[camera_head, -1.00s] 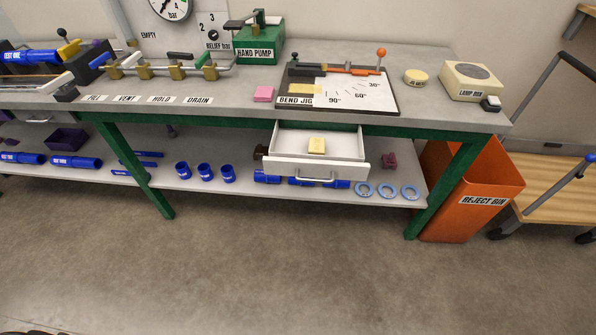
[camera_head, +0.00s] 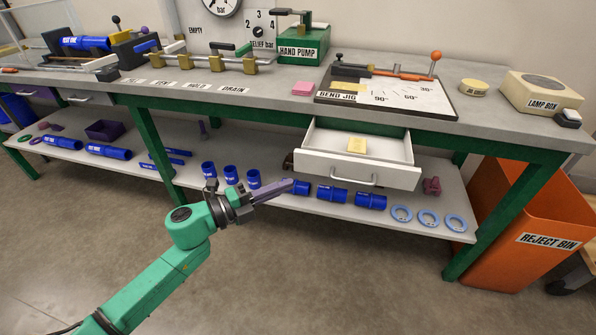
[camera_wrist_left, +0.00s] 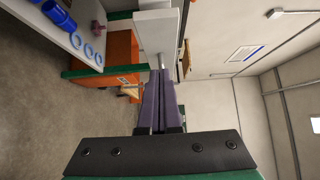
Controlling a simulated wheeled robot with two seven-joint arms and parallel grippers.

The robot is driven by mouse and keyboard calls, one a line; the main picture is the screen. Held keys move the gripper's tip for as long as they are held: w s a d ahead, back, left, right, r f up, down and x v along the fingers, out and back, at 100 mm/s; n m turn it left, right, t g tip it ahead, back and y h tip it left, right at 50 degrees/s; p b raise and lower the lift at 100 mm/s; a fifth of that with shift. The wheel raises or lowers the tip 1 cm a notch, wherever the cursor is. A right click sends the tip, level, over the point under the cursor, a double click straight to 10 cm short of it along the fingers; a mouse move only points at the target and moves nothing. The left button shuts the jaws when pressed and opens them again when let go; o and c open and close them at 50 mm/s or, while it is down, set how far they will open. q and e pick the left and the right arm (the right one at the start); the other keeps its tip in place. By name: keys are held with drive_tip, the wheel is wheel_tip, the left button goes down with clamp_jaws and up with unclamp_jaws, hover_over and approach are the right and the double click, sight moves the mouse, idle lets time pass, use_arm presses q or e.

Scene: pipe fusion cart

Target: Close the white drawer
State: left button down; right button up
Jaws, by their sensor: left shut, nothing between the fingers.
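The white drawer (camera_head: 350,170) hangs open below the bench top, pulled out toward me, with a silver bar handle (camera_head: 353,182) on its front. A yellow block (camera_head: 357,145) lies inside it. My left gripper (camera_head: 288,187) is shut and empty, in front of the bench and to the left of the drawer's front. In the left wrist view the shut fingers (camera_wrist_left: 158,95) point toward the drawer front (camera_wrist_left: 158,40), which shows at the top with its handle near the fingertips. I cannot tell whether they touch. My right gripper is not in view.
The lower shelf (camera_head: 390,222) holds blue pipe pieces, blue rings (camera_head: 428,218) and a purple part (camera_head: 432,186). The bend jig (camera_head: 385,92) sits on the bench above the drawer. An orange reject bin (camera_head: 535,225) stands at the right. The floor in front is clear.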

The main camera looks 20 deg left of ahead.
use_arm(q)
drive_tip(key=w, duration=0.1)
drive_tip(key=w+d, duration=0.1)
drive_tip(key=w, duration=0.1)
drive_tip(key=w+d, duration=0.1)
drive_tip(key=w, duration=0.1)
drive_tip(key=shift+w+d, duration=0.15)
drive_tip(key=shift+w, duration=0.5)
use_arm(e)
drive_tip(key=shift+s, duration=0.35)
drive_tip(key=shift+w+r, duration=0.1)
